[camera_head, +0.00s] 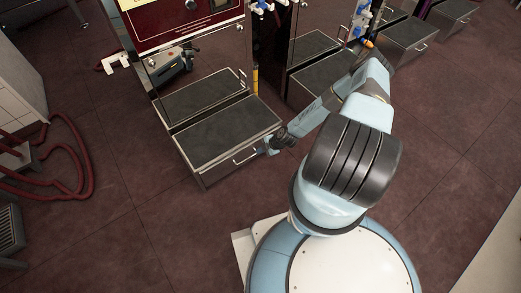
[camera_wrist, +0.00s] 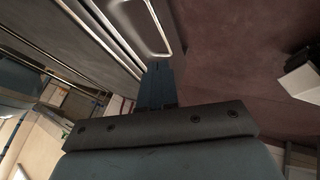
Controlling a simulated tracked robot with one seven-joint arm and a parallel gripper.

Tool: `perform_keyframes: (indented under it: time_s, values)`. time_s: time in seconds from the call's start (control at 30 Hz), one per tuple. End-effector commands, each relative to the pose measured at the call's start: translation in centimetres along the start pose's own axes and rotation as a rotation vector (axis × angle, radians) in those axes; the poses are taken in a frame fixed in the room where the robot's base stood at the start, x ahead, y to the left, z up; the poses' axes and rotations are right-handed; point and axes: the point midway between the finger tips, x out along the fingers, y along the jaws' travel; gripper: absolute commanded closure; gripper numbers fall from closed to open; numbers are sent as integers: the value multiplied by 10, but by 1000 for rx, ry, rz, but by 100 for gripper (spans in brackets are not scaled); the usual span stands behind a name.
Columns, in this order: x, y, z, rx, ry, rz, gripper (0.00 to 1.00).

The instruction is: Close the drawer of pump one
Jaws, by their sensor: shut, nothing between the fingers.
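A drawer (camera_head: 222,134) with a dark top and metal rim stands pulled out at the foot of the red-fronted pump (camera_head: 180,20). Its metal handle (camera_head: 245,157) is on the front face, towards the right. The handle also shows in the wrist view (camera_wrist: 166,42). My gripper (camera_head: 270,147) is shut and empty beside the right end of the handle, close to the drawer front. In the wrist view my gripper's fingers (camera_wrist: 158,70) are together, with tips at the handle's lower end. I cannot tell whether they touch it.
A second pump's dark-topped drawer (camera_head: 322,76) stands to the right, behind my arm. More drawers (camera_head: 402,38) are farther right. Red hoses (camera_head: 75,160) lie on the floor at the left. The floor in front of the drawer is clear.

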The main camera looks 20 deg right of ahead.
Motion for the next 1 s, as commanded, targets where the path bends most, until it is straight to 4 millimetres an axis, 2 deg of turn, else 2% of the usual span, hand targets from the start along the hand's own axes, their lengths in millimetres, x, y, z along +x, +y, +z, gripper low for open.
perform_keyframes:
  time_s: [0.1,0.47,0.7,1.0]
  values:
    - [20,-1,-1,2,1,0,100]
    - [74,-1,0,2,0,0,100]
    - [87,27,0,0,-1,-1,100]
    - [91,35,0,0,-1,0,100]
